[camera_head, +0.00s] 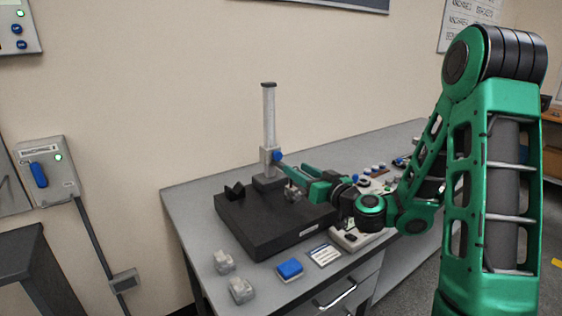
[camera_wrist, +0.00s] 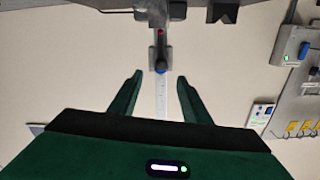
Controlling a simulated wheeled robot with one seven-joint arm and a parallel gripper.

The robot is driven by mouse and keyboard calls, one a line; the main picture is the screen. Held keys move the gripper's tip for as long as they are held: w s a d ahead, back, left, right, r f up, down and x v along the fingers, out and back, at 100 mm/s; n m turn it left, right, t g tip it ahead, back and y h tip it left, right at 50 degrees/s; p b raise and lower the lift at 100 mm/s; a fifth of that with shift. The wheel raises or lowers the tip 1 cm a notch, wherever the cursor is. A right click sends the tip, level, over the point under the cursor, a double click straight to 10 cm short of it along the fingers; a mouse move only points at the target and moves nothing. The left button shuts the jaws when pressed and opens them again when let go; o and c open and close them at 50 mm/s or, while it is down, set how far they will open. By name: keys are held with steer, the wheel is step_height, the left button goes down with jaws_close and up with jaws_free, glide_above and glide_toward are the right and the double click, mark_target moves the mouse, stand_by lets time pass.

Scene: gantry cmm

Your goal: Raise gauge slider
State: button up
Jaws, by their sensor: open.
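The height gauge is a pale upright column (camera_head: 268,105) on the black surface plate (camera_head: 245,222) in the head view. I cannot tell whether a finger touches the knob.
Grey blocks (camera_head: 241,290), a blue block (camera_head: 289,269) and a card (camera_head: 324,254) lie on the bench front. A white device (camera_head: 354,240) and small parts stand to the right. The wall behind carries a switch box (camera_head: 50,170). Space above the column is clear.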

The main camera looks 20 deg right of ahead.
mark_target(279, 156)
steer(key=shift+w+a+r, duration=0.2)
steer(key=shift+w+a, duration=0.1)
steer(key=shift+w, duration=0.2)
steer(key=x, duration=0.8)
steer(key=shift+w+r, duration=0.1)
steer(key=shift+c, duration=0.3)
jaws_close()
steer(key=shift+d, duration=0.1)
